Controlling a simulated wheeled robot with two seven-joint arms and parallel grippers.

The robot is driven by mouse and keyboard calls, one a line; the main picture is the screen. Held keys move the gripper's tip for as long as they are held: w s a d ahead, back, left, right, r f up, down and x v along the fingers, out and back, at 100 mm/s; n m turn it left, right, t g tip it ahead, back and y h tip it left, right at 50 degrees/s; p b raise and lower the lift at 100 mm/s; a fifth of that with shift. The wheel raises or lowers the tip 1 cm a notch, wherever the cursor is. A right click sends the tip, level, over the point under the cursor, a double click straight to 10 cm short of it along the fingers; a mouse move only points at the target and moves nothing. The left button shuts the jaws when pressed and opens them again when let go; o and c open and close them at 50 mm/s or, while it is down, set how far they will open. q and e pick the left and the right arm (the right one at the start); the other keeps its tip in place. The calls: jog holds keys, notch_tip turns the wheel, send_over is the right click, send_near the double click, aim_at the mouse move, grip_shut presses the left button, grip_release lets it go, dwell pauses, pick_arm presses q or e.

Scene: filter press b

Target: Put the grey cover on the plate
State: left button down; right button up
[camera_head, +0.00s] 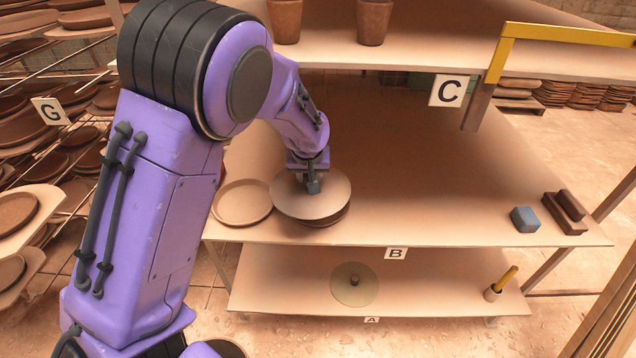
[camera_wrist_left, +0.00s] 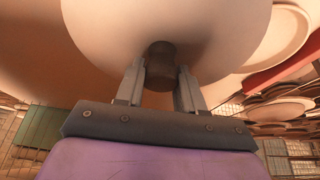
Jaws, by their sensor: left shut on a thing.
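My left gripper (camera_head: 312,187) reaches down over the middle shelf, marked B. It is shut on the dark knob (camera_wrist_left: 162,55) of a round, pale greyish cover (camera_head: 325,203). The cover's broad face fills the upper part of the left wrist view (camera_wrist_left: 90,25). The cover is over a short stack of brown round pieces (camera_head: 328,221); I cannot tell whether it touches them. A tan, rimmed plate (camera_head: 242,203) lies flat on the shelf just left of the cover, its top uncovered. My right gripper is not in view.
Shelf B (camera_head: 430,200) is clear to the right up to a blue block (camera_head: 524,219) and a dark brown block (camera_head: 564,212). Below, shelf A holds an olive knobbed disc (camera_head: 353,290) and a yellow-handled tool in a cup (camera_head: 500,285). Two pots (camera_head: 374,20) stand above.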

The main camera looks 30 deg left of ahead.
pick_arm(q)
jog(key=p+x, duration=0.1)
jog(key=x, duration=0.2)
jog(key=w+p+x, duration=0.1)
jog(key=x, duration=0.3)
jog(key=w+p+x, duration=0.1)
jog(key=x, duration=0.2)
jog(key=shift+w+d+r, duration=0.1)
jog(key=shift+w+d, duration=0.1)
jog(key=shift+w, duration=0.15)
jog(key=shift+s+f, duration=0.15)
jog(key=shift+f, duration=0.1)
jog(key=shift+w+f, duration=0.25)
jog(key=shift+f, duration=0.05)
jog(key=c, duration=0.9)
grip_release()
jog(key=shift+o, duration=1)
jog(key=shift+s+r, duration=0.1)
jog(key=shift+s, duration=0.1)
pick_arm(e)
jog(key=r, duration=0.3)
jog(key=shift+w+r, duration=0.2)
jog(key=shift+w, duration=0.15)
pick_arm(q)
jog(key=shift+r, duration=0.1)
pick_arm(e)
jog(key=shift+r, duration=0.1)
